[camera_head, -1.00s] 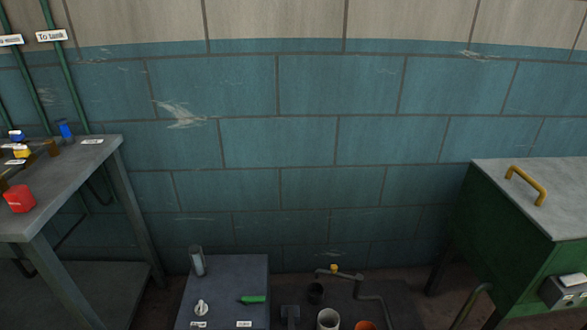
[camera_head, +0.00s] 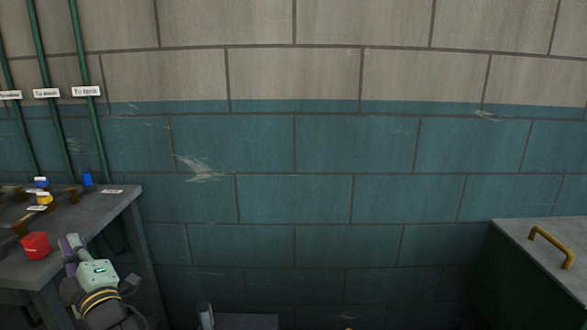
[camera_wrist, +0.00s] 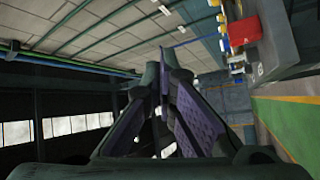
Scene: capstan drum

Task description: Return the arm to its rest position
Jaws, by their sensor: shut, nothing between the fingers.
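My gripper (camera_head: 70,246) shows at the lower left of the head view, at the end of my raised arm. Its purple-padded fingers point up and a little left, near the front edge of the workbench. In the wrist view its fingers (camera_wrist: 166,62) come together at their tips with nothing between them. The red block (camera_head: 36,246) on the bench is just left of the gripper in the head view, and it also shows at the upper right of the wrist view (camera_wrist: 244,31).
The grey workbench (camera_head: 126,203) at left carries small blue and yellow parts. Green pipes with labels run up the wall (camera_head: 300,150). A green cabinet with a yellow handle (camera_head: 551,248) stands at right.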

